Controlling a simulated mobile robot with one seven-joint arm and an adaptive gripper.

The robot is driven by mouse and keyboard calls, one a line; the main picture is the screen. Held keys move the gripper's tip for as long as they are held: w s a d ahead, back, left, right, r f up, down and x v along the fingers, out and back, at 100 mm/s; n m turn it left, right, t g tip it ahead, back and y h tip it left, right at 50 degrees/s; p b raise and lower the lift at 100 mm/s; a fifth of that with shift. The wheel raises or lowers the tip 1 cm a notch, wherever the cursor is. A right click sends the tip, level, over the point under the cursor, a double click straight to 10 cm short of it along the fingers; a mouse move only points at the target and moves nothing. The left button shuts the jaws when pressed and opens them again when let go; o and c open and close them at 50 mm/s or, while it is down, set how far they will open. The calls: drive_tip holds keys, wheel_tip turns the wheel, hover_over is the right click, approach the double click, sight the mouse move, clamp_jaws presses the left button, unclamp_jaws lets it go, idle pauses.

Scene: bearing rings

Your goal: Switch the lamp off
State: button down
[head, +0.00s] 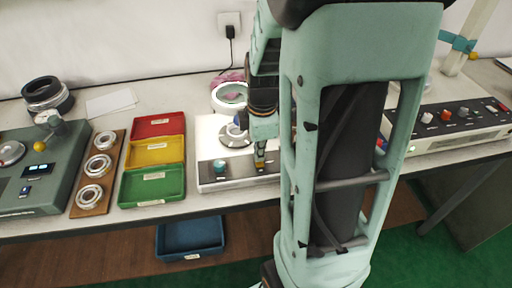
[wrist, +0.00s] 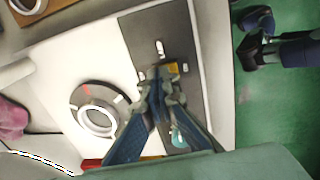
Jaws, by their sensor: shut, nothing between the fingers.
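A white box with a bright top (head: 208,135) and a dark control strip (head: 240,182) stands on the bench; it looks lit. A ring-shaped lamp head (head: 230,95) with a bright white rim stands behind it. My gripper (head: 260,165) points down at the strip, its fingers shut and empty. In the wrist view the shut fingertips (wrist: 160,76) are beside a small yellow-orange part (wrist: 177,68) on the strip; I cannot tell whether they touch it. A teal knob (head: 220,165) is left of my gripper, and a metal ring (wrist: 97,119) lies on the bright top.
Red (head: 158,125), yellow (head: 155,151) and green (head: 152,184) trays and a wooden board (head: 97,172) with rings are to the left. A grey instrument (head: 30,185) stands further left. A switch console (head: 450,125) is at right. A blue bin (head: 190,240) is below the bench.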

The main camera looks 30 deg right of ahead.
drive_tip(key=shift+w+f+b, duration=0.15)
drive_tip(key=shift+f+b, duration=0.35)
drive_tip(key=shift+b, duration=0.1)
drive_tip(key=shift+r, duration=0.15)
drive_tip(key=shift+s, duration=0.2)
drive_tip(key=shift+s+a+r, duration=0.1)
drive_tip(key=shift+s+a, duration=0.05)
drive_tip(key=shift+s, duration=0.45)
